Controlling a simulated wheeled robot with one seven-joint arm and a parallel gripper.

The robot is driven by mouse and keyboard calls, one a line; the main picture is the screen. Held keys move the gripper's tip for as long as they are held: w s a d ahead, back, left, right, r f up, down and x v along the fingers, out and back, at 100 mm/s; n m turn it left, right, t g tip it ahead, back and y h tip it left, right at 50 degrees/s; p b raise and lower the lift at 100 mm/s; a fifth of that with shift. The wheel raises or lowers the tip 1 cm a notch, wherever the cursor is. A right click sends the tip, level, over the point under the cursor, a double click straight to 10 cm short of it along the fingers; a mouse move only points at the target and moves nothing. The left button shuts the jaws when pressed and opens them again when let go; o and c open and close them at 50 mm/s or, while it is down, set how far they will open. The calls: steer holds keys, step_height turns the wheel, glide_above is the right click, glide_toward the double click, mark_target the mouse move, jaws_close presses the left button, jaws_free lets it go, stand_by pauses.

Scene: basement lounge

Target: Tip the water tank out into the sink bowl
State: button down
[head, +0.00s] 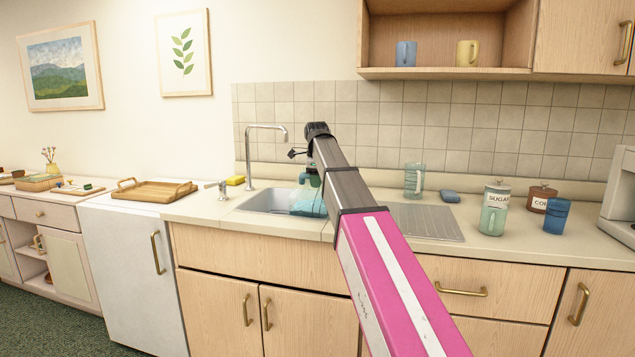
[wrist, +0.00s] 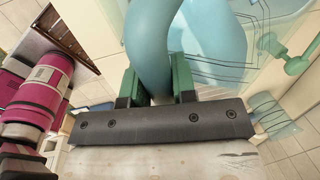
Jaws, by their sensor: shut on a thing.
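The water tank (head: 308,204) is a translucent blue-teal vessel at the right part of the sink bowl (head: 258,203), partly hidden behind my arm. In the wrist view the tank (wrist: 212,42) fills the upper middle, with a thick curved teal handle (wrist: 150,40). My gripper (wrist: 157,88) has green fingers shut on that handle. In the head view my gripper (head: 309,179) is over the sink, mostly covered by the dark wrist. I cannot tell how far the tank is tilted or whether water is leaving it.
The tall faucet (head: 249,158) stands behind the sink's left part, near a yellow sponge (head: 235,180). The ribbed drainboard (head: 428,222) is clear to the right. A wooden tray (head: 155,194) lies left.

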steer(key=shift+w+a+r+g+h, duration=0.3)
steer(key=shift+a+r+h, duration=0.4)
steer(key=shift+h, duration=0.3)
steer(key=shift+w+a+r+g+h, duration=0.2)
steer(key=shift+a+r+g+h, duration=0.2)
steer(key=shift+a+r+h, duration=0.45)
stand_by(2.4)
